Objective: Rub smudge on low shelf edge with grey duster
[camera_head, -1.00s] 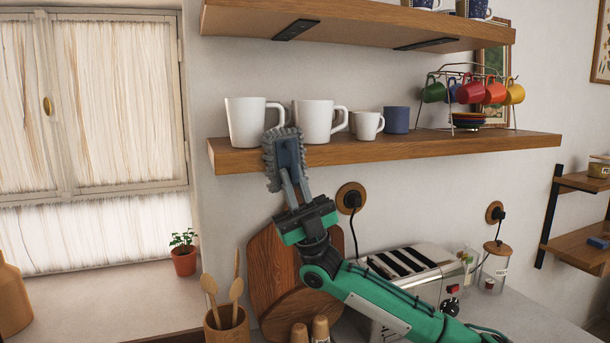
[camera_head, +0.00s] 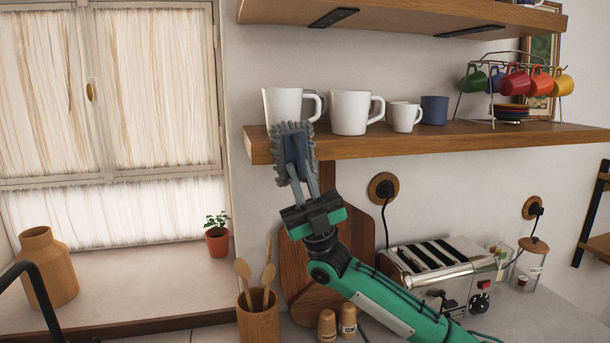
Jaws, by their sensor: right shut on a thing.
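The grey duster (camera_head: 293,153) has a shaggy fringe around a blue-grey back. My right gripper (camera_head: 312,200) is shut on its handle and holds it upright at the front edge of the low shelf (camera_head: 460,141), close to the shelf's left end. The duster overlaps the edge in the picture; I cannot tell whether it touches. No smudge can be made out; the part of the edge behind the duster is hidden. My left gripper is not in view.
A rack of coloured cups (camera_head: 515,85) stands farther right. Below are a toaster (camera_head: 440,270), a cutting board (camera_head: 335,240) and a spoon holder (camera_head: 259,318).

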